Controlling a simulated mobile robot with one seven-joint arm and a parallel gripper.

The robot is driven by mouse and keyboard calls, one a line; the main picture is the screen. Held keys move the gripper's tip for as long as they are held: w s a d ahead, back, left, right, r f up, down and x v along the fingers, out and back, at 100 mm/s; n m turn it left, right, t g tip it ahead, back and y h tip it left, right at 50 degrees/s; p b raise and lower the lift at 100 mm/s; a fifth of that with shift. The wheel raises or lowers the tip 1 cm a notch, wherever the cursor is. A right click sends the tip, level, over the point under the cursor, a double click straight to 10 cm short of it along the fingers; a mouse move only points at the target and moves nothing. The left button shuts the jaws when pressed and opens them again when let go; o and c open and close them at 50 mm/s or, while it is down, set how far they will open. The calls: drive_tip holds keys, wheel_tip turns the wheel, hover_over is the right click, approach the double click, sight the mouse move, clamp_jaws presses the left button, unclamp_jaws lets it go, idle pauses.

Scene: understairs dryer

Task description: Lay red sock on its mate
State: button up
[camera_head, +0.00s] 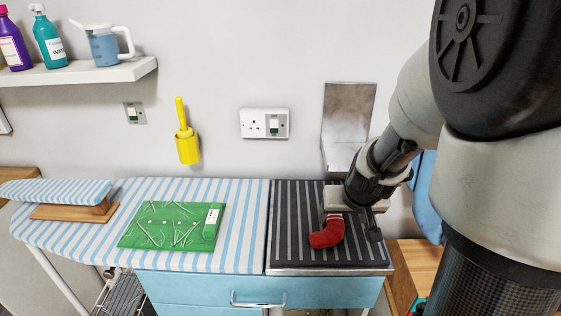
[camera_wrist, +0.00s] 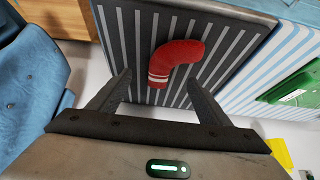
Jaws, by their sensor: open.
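One red sock (camera_head: 326,234) with white bands near its cuff lies bent on a dark mat with grey stripes (camera_head: 290,235). In the wrist view the sock (camera_wrist: 182,53) lies ahead of my gripper (camera_wrist: 158,79), its banded cuff between the fingertips in the picture. My gripper (camera_head: 352,220) is open and empty over the mat, beside the cuff. I cannot tell if the fingers touch the sock. I see no second red sock; I cannot tell whether another lies under this one.
A blue-striped ironing surface (camera_head: 160,200) adjoins the mat on the left, with a green board (camera_head: 165,226) on it. An upright metal plate (camera_head: 349,115) stands behind the mat. Something blue (camera_wrist: 30,90) hangs at the right of the mat, above a wooden surface (camera_head: 418,262).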

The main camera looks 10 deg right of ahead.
sight(334, 224)
drive_tip(key=x, duration=0.3)
drive_tip(key=shift+b, duration=0.4)
drive_tip(key=x, duration=0.1)
drive_tip(key=b+x, duration=0.1)
drive_tip(key=x, duration=0.3)
drive_tip(key=shift+w+a+b, duration=0.2)
drive_tip(key=shift+a+b, duration=0.15)
drive_tip(key=shift+b, duration=0.05)
drive_tip(key=shift+r, duration=0.1)
drive_tip(key=c, duration=1.2)
wheel_tip(334, 224, up, 10)
drive_tip(key=p, duration=0.5)
drive_tip(key=s+a+r+n+y, duration=0.1)
drive_tip(key=s+a+n, duration=0.1)
drive_tip(key=a, duration=1)
drive_tip(key=p+v, duration=0.6)
drive_tip(key=p, duration=0.9)
drive_tip(key=shift+w+d+p, duration=0.15)
drive_tip(key=shift+d+p, duration=0.2)
drive_tip(key=shift+p, duration=0.05)
